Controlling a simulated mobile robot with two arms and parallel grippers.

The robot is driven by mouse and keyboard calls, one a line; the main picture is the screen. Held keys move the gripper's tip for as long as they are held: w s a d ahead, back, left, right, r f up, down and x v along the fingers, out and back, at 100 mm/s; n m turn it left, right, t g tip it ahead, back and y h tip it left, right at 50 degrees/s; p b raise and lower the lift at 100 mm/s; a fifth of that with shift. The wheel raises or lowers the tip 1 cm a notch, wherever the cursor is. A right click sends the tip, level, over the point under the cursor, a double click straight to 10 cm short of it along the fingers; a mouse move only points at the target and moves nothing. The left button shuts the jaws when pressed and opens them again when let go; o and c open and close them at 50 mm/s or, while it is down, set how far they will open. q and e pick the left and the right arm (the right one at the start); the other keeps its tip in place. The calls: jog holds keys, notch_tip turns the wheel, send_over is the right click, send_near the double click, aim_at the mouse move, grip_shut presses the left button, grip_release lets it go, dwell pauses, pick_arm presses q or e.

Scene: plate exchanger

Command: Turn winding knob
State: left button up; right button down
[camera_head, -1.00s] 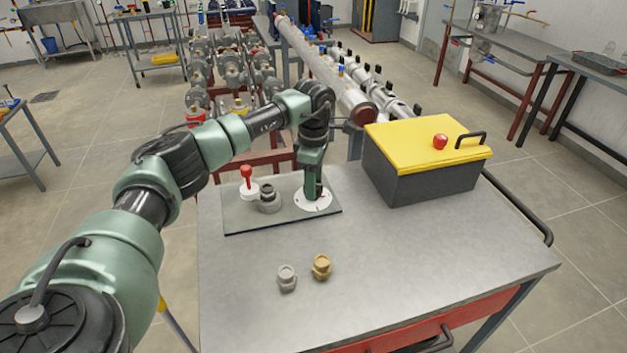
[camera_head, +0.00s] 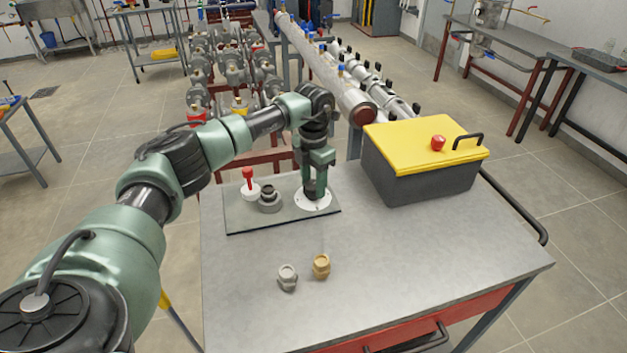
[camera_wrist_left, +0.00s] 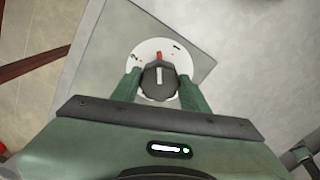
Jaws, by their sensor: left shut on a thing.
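The winding knob (camera_wrist_left: 159,77) is a dark ribbed knob with a white line, on a round white dial (camera_head: 325,203) with a red mark. The dial sits at the right end of a dark plate (camera_head: 240,215) on the table. My left gripper (camera_wrist_left: 159,84) points down over the dial, its two green fingers on either side of the knob, shut on it. In the head view the left gripper (camera_head: 314,190) hides most of the knob. The white line points roughly toward the red mark. My right gripper is not in view.
A red-handled lever (camera_head: 248,178) and a grey round fitting (camera_head: 269,200) stand on the same plate, left of the dial. A grey and a brass fitting (camera_head: 321,265) stand nearer the front. A yellow-lidded box (camera_head: 420,185) is at the right. The front right tabletop is clear.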

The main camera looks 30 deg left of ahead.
pick_arm(q)
jog(key=n+p, duration=0.1)
jog(key=n, duration=0.2)
jog(key=shift+a+r+n, duration=0.1)
jog(key=shift+r+n, duration=0.05)
jog(key=shift+n, duration=0.25)
jog(key=n+p, duration=0.1)
jog(key=n, duration=0.2)
jog(key=shift+n, duration=0.3)
jog(key=n+p, duration=0.1)
jog(key=n, duration=0.2)
jog(key=shift+n, duration=0.3)
jog(key=n+p, duration=0.1)
jog(key=n, duration=0.2)
jog(key=shift+n+p, duration=0.3)
jog(key=shift+p, duration=0.05)
jog(key=n+p, duration=0.1)
jog(key=n, duration=0.2)
jog(key=shift+r+n+p, duration=0.1)
jog(key=shift+n+p, duration=0.2)
jog(key=n+p, duration=0.2)
jog(key=n, duration=0.1)
jog(key=shift+a+n, duration=0.1)
jog(key=shift+n, duration=0.3)
jog(key=n+p, duration=0.2)
jog(key=n, duration=0.2)
jog(key=shift+p, duration=0.3)
jog(key=shift+n+p, duration=0.75)
jog(key=shift+n, duration=0.65)
